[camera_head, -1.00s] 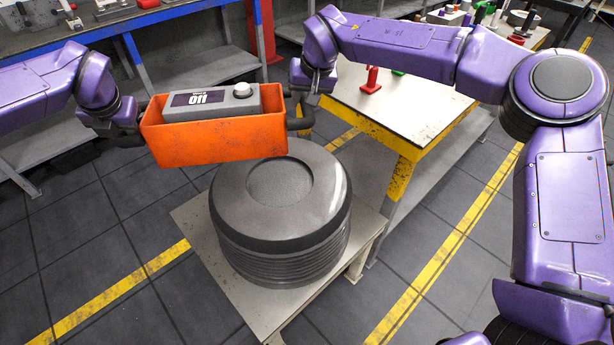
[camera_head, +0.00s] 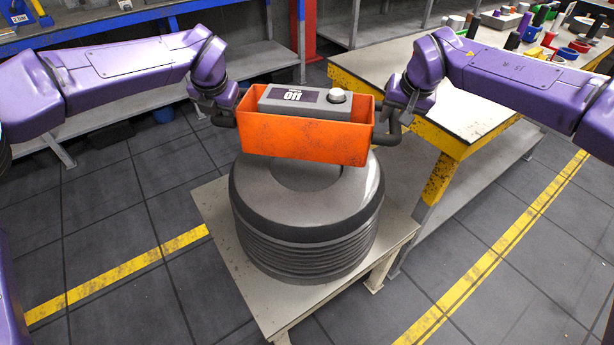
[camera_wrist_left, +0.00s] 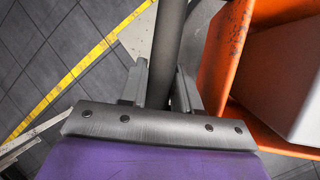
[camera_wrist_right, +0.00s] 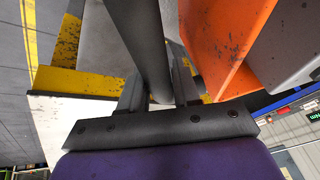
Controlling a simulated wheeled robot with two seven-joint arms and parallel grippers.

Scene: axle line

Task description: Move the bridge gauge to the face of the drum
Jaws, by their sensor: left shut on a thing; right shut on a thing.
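My left gripper (camera_head: 225,115) is shut on the dark bar at the gauge's left end, seen in the left wrist view (camera_wrist_left: 165,85). My right gripper (camera_head: 392,125) is shut on the right-end bar, seen in the right wrist view (camera_wrist_right: 158,92).
The drum stands on a low pale table (camera_head: 225,215). A yellow-edged bench (camera_head: 480,105) is close on the right, with several small coloured parts at its far end. A blue-edged shelf bench (camera_head: 120,110) stands behind on the left. Floor is clear at front left.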

